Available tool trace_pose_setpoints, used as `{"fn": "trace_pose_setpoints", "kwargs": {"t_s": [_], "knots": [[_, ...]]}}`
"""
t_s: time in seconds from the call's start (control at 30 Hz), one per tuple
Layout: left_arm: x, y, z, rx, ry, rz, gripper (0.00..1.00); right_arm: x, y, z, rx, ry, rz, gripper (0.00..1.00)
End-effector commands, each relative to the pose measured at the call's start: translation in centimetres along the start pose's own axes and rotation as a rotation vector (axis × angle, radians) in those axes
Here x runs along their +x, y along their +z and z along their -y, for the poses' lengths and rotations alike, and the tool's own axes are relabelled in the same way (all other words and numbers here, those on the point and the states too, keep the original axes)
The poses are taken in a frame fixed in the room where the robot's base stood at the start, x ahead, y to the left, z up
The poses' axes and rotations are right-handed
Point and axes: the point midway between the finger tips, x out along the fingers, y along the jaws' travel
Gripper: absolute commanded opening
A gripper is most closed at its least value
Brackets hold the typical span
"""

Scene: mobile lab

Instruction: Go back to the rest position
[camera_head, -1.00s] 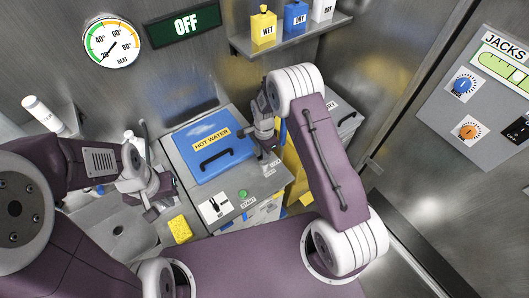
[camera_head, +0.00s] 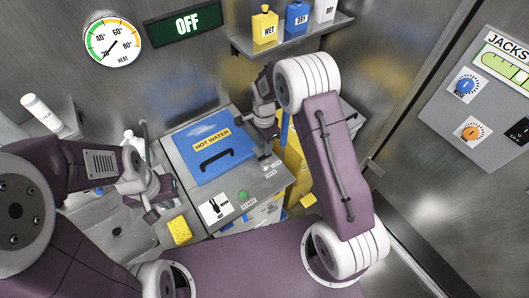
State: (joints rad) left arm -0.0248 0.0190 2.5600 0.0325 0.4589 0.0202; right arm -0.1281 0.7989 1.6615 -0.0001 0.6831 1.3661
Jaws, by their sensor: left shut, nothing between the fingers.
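My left gripper (camera_head: 153,214) is shut and empty. It hangs above the edge between the sink and the counter, left of the yellow sponge. My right gripper (camera_head: 270,155) points down at the right side of the hot water unit, beside its blue lid. Its fingertips are small and partly merge with the counter behind them, so I cannot tell whether they are open or shut. Both my arms are bent in front of me.
A blue hot water lid (camera_head: 212,158) is closed on the counter. A yellow sponge (camera_head: 180,230) lies at the counter's front left. A sink (camera_head: 108,222) is at the left. A shelf (camera_head: 290,42) holds yellow, blue and white containers. A dial panel (camera_head: 487,90) is on the right wall.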

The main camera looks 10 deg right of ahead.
Motion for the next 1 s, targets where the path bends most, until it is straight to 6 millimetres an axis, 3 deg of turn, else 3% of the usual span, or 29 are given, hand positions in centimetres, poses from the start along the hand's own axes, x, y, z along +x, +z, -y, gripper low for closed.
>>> {"fn": "trace_pose_setpoints", "kwargs": {"t_s": [0.2, 0.73, 0.87, 0.97, 1.0], "knots": [[0.4, 0.0, 0.0, 0.000, 0.000, 0.000, 0.00, -2.6, 0.1, 0.0, 0.000, 0.000, 0.000, 0.36], [0.4, 0.0, 0.0, 0.000, 0.000, 0.000, 0.00, -2.9, -0.1, 0.0, 0.005, -0.004, -0.001, 0.36], [0.3, 0.0, 0.0, 0.000, 0.000, 0.000, 0.00, -6.8, -1.2, 0.7, 0.026, -0.082, -0.018, 0.36], [0.4, 0.0, 0.0, 0.000, 0.000, 0.000, 0.00, -10.2, -1.5, -2.5, 0.034, -0.114, -0.025, 0.36], [0.4, 0.0, 0.0, 0.000, 0.000, 0.000, 0.00, -11.0, -1.4, -4.4, -0.014, -0.120, -0.029, 0.36]]}}
